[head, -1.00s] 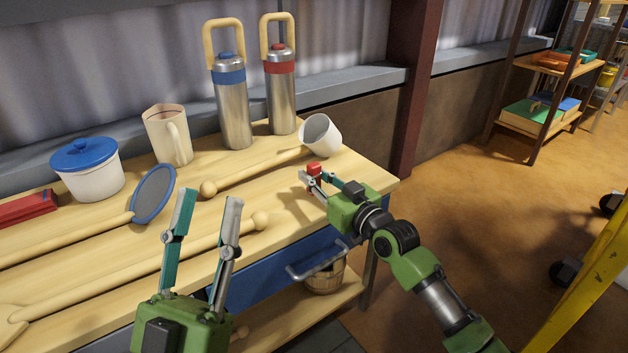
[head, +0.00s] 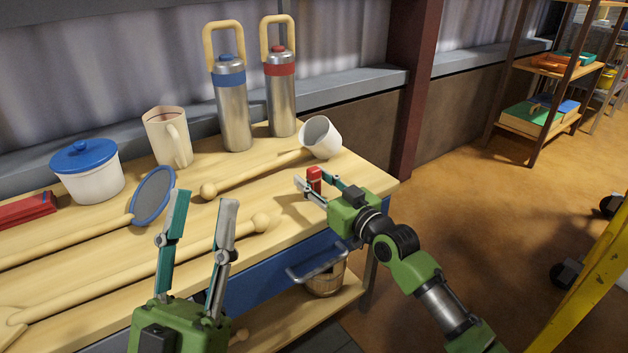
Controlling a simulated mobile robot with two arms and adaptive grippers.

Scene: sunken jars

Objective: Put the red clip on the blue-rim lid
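A small red piece (head: 314,177), perhaps the red clip, is upright between the fingers of my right gripper (head: 311,181), near the table's right front corner. I cannot tell whether the fingers touch it or whether it rests on the table. A round grey disc with a blue rim (head: 153,195), perhaps the blue-rim lid, is tilted up at the end of a wooden handle, left of centre. My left gripper (head: 205,195) is open and empty in front, with its fingers pointing up, right of the disc.
A white pot with a blue lid (head: 87,170), a beige mug (head: 168,137) and two steel flasks (head: 232,108) (head: 280,100) stand at the back. A white cup (head: 320,137) lies tipped on a long handle. A red flat item (head: 25,210) lies far left. Wooden rods (head: 150,267) cross the front.

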